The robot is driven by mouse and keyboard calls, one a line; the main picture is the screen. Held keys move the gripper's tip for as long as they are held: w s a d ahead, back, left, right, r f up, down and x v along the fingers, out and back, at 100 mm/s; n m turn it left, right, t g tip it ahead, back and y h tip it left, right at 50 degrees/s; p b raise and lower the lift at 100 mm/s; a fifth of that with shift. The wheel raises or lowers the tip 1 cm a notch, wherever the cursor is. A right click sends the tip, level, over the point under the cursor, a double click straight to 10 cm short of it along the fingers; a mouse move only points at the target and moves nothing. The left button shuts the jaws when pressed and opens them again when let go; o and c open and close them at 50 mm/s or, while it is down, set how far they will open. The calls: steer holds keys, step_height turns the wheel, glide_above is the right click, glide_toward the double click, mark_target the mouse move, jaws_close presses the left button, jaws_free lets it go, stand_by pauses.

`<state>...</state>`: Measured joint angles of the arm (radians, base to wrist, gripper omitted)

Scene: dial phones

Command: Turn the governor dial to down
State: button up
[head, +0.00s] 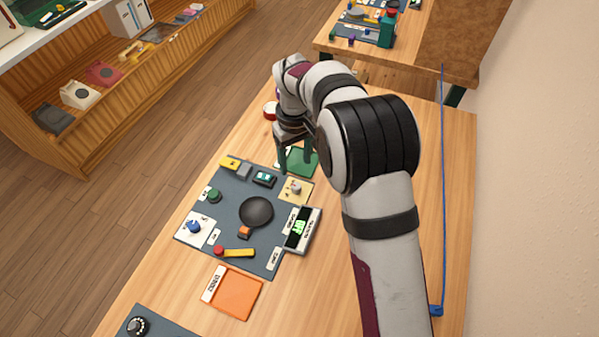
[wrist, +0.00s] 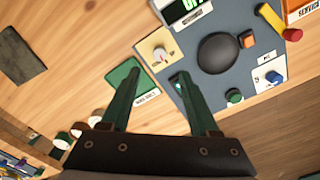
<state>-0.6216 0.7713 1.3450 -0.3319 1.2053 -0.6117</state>
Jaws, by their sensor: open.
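A control board (head: 230,190) lies on the wooden table. A blue knob (head: 194,226) with scale marks sits on a white plate at its left corner. A grey knob (head: 294,188) sits on a cream plate at its right corner. I cannot read which is the governor dial. In the wrist view the blue knob (wrist: 272,77) is at the right and the grey knob (wrist: 160,54) lies just beyond the fingertips. My gripper (head: 294,167) is open and empty above the board's far edge, near a green pad; its fingers (wrist: 160,74) point toward the board.
The board also carries a black dome (head: 256,211), a green button (head: 214,195), a yellow lever with a red end (head: 235,252) and a green-lit display (head: 300,228). A green pad (wrist: 122,84) lies beyond it; an orange tray (head: 236,293) is nearer.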

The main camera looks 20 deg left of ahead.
mark_target(296, 186)
step_height(296, 186, down, 10)
steer(key=shift+r, duration=0.15)
jaws_close()
